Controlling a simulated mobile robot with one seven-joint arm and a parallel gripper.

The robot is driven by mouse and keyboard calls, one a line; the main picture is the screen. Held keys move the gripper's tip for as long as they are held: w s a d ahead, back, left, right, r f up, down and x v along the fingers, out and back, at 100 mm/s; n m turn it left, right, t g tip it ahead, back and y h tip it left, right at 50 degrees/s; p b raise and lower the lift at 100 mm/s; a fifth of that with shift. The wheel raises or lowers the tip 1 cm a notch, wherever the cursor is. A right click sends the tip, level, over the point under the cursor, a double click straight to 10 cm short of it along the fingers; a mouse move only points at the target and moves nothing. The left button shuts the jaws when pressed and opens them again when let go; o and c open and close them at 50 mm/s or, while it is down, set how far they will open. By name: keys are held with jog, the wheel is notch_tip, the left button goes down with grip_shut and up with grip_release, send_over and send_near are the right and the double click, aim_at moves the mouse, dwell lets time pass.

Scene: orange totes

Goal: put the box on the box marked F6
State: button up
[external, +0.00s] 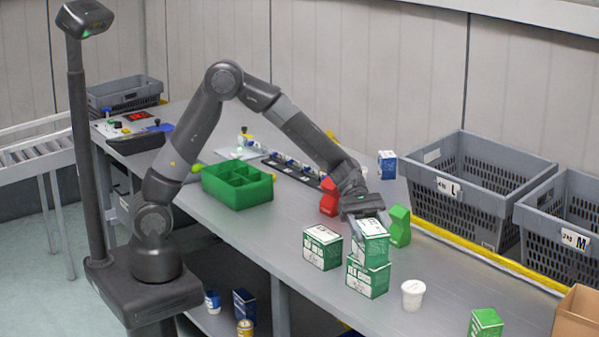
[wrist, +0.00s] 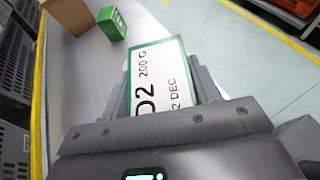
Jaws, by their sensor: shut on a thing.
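My gripper (external: 364,212) is shut on a green-and-white box (external: 371,250). In the wrist view the held box (wrist: 160,75) lies between the fingers (wrist: 164,92) and its label reads "D2 200 G". Directly below it in the external view stands another green-and-white box (external: 367,282) on the table. The held box overlaps the top of this lower box; I cannot tell whether they touch. A third green-and-white box (external: 322,248) stands just to the left. The markings on these two boxes are too small to read, so I cannot tell which is F6.
A white cup (external: 413,295) and a green box (external: 486,324) stand to the right. Grey crates (external: 463,207) line the back edge. A green divided tray (external: 237,197) is at left.

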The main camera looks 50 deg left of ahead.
jog(key=o, duration=1.1)
jog(key=shift+c, duration=0.2)
jog(key=shift+w+a+r, duration=0.1)
jog(key=shift+a+r, duration=0.1)
jog(key=v, duration=1.2)
jog(key=s+a+r+m+t+y, duration=0.1)
jog(key=s+a+m+t+y, duration=0.2)
jog(key=a, duration=0.9)
jog(key=s+a+r+m+t+y, duration=0.1)
jog(key=s+a+m+t+y, duration=0.3)
jog(key=s+a, duration=0.4)
jog(key=s+a+r+m+t+y, duration=0.2)
jog(key=s+a+m+y, duration=0.3)
jog(key=a, duration=1.1)
jog(key=shift+s+a+m+t, duration=0.2)
jog(key=shift+s+m+t, duration=0.5)
jog(key=shift+m+t, duration=0.1)
